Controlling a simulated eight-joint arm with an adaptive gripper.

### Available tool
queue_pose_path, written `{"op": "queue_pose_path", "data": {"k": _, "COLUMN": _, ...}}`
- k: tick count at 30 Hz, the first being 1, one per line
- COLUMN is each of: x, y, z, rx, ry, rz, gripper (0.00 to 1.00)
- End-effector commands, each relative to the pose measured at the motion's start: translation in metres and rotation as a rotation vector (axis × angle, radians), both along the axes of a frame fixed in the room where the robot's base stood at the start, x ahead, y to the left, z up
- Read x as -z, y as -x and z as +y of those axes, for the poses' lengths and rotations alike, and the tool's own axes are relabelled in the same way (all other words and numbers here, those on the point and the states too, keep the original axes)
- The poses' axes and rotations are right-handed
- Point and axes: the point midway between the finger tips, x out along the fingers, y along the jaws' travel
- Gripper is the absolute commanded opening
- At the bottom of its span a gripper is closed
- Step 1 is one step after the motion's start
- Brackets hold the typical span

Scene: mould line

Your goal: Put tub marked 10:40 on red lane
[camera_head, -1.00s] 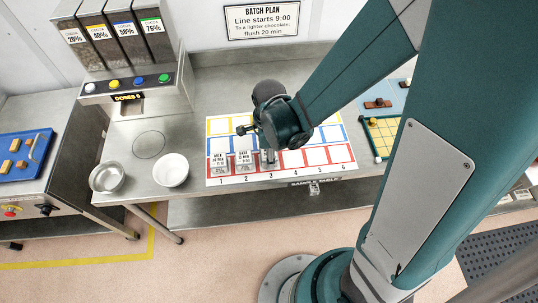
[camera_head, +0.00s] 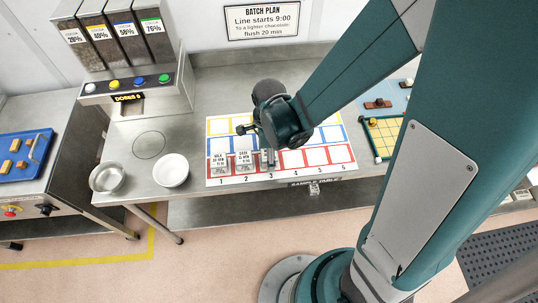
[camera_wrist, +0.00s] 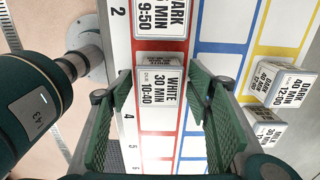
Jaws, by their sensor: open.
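The tub marked White 30 min 10:40 (camera_wrist: 160,98) stands on the red lane (camera_wrist: 146,148) around column 3 in the wrist view. My gripper (camera_wrist: 161,88) is open, with one finger on each side of this tub. I cannot tell whether the fingers touch it. In the head view the tub (camera_head: 268,160) is partly hidden below my wrist, and the red lane (camera_head: 317,157) is the front row of the board.
A dark tub marked 9:50 (camera_wrist: 160,20) stands beside it on the red lane. A Dark 40 min 12:00 tub (camera_wrist: 276,80) and a milk tub (camera_wrist: 264,130) are to the right. Two bowls, one metal (camera_head: 107,178) and one white (camera_head: 171,170), stand left of the board.

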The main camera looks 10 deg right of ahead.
Motion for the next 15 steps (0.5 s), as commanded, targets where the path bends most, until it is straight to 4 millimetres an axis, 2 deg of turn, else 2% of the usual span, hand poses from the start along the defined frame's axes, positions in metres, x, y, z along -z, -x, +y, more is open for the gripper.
{"op": "queue_pose_path", "data": {"k": 15, "x": -0.042, "y": 0.0, "z": 0.0, "rx": 0.0, "ry": 0.0, "rz": 0.0, "gripper": 0.5}}
